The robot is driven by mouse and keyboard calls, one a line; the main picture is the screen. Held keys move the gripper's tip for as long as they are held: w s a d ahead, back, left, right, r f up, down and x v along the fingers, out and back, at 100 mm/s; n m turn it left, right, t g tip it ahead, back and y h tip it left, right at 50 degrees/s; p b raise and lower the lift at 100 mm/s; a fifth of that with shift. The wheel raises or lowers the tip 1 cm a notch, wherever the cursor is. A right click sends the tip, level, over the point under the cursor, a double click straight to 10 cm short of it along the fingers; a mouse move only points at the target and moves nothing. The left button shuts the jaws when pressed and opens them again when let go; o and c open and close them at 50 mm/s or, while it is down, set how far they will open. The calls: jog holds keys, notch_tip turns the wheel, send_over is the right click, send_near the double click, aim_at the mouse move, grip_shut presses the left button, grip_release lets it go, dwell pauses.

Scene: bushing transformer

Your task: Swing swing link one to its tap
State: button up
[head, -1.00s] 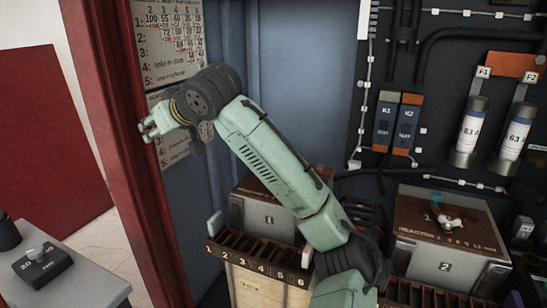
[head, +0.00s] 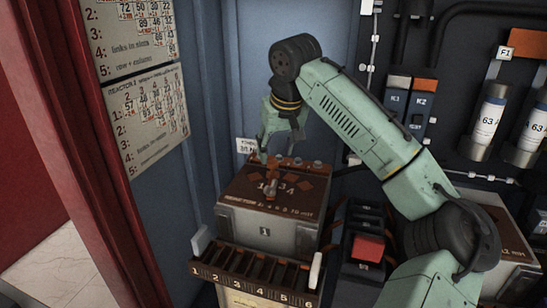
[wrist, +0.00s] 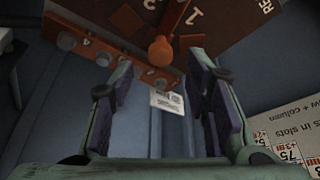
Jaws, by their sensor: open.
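Swing link one appears as an orange-brown link with a round knob (head: 271,188) on the brown top of the transformer box (head: 258,232). In the wrist view its orange knob (wrist: 161,49) shows just beyond and between my fingertips. A row of round taps on a copper-coloured bar (head: 297,162) runs along the back edge of the top; several also show in the wrist view (wrist: 103,58). My gripper (head: 278,146) points down above the back of the box, open and empty. I cannot tell its exact height over the link.
A slotted rack numbered one to six (head: 252,272) stands in front of the box. A red-topped block (head: 367,247) is to its right. Fuses (head: 487,118) and K1 and K2 relays (head: 397,100) are on the back panel. Charts (head: 145,120) hang on the left wall.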

aim_at(273, 161)
jog(key=shift+x, duration=2.15)
jog(key=shift+a, duration=0.1)
jog(key=shift+c, duration=0.3)
jog(key=shift+r, duration=0.1)
grip_shut()
